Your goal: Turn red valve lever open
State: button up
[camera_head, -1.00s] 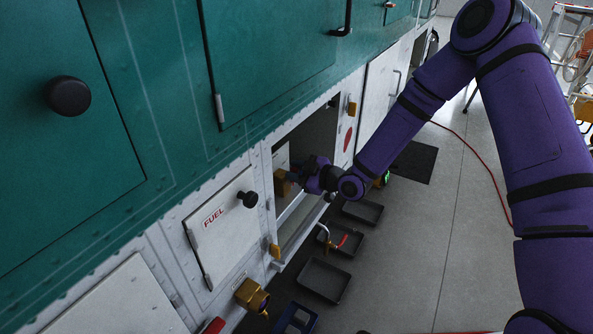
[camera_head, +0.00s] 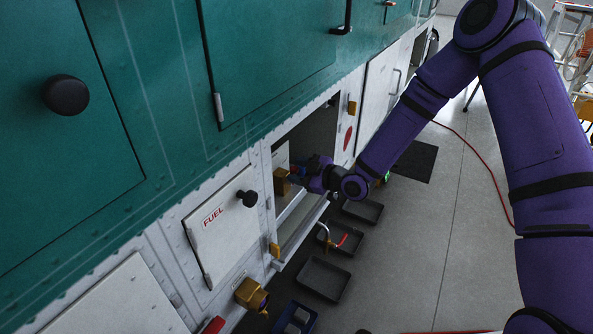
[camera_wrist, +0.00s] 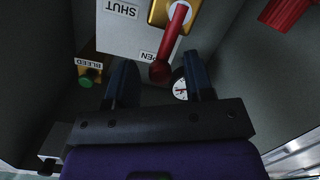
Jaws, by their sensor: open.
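The red valve lever (camera_wrist: 172,42) hangs from a brass valve body (camera_wrist: 162,12) in the wrist view and ends in a round red knob. An upside-down SHUT label (camera_wrist: 122,9) is to its left, and a partly covered OPEN label (camera_wrist: 148,56) is by the knob. My gripper (camera_wrist: 160,66) is open, with one dark finger on each side of the lever's knob end. Gaps show between the lever and both fingers; I cannot tell the depth. In the head view my gripper (camera_head: 308,172) is at the mouth of the open compartment, where the lever cannot be clearly made out.
The wrist view shows a green BLEED knob (camera_wrist: 90,78), a gauge (camera_wrist: 180,88) and another red handle (camera_wrist: 285,12). The compartment's frame and walls are close around. The FUEL door (camera_head: 222,235) is shut.

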jog(key=v, duration=1)
jog(key=shift+d, duration=0.1)
